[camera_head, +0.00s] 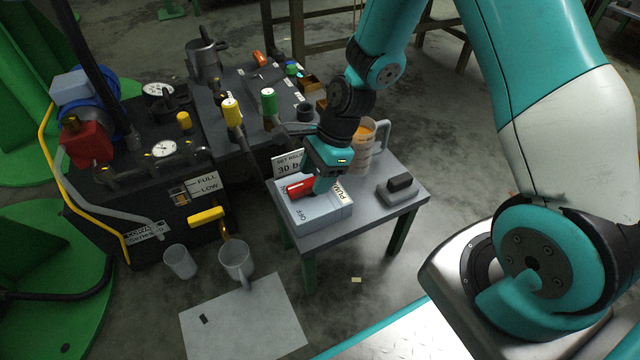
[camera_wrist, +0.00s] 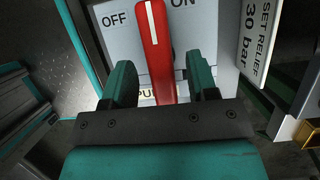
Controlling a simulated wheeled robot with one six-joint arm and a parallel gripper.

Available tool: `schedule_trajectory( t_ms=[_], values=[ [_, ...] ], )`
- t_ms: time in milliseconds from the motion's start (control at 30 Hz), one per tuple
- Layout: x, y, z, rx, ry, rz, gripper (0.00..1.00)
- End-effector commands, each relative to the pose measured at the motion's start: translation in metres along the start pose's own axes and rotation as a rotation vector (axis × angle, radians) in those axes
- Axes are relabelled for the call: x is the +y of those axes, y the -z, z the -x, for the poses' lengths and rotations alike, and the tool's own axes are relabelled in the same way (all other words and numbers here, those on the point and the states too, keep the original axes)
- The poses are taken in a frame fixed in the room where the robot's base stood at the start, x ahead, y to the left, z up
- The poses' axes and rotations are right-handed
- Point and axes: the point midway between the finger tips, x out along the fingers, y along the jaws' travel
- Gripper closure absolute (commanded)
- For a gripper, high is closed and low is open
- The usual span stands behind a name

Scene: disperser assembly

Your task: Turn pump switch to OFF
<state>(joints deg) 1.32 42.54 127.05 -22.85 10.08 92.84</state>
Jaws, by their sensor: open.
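The pump switch is a red knob (camera_head: 300,187) on a light grey box (camera_head: 322,218) on the small grey table. In the wrist view the red knob (camera_wrist: 154,45) has a white line and points up between the OFF label and the partly cut-off ON label, leaning slightly to the OFF side. My gripper (camera_head: 322,182) is over the box, pointing down. In the wrist view my gripper (camera_wrist: 163,82) is open, with one finger on each side of the knob. Gaps show between the fingers and the knob. The gripper hides part of the PUMP label.
A "SET RELIEF 30 bar" sign (camera_wrist: 257,35) stands close beside the box. A beaker with orange contents (camera_head: 362,145) and a dark-topped grey block (camera_head: 398,189) share the table (camera_head: 372,222). Pump equipment with yellow and green handles (camera_head: 268,100) is to the left.

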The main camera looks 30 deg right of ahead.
Motion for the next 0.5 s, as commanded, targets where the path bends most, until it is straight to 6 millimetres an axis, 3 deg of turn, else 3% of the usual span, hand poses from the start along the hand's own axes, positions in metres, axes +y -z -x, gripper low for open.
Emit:
schedule_trajectory(
  t_ms=[100,433,467,500],
  values=[
    [0.0002,0.0003,-0.012,0.0,-0.002,0.001,0.47],
    [-0.0001,-0.0007,-0.0138,0.0,0.0,0.001,0.47],
    [-0.0001,-0.0007,-0.0138,0.0,0.0,0.001,0.49],
    [-0.0001,-0.0007,-0.0138,0.0,0.0,0.001,0.58]
  ],
)
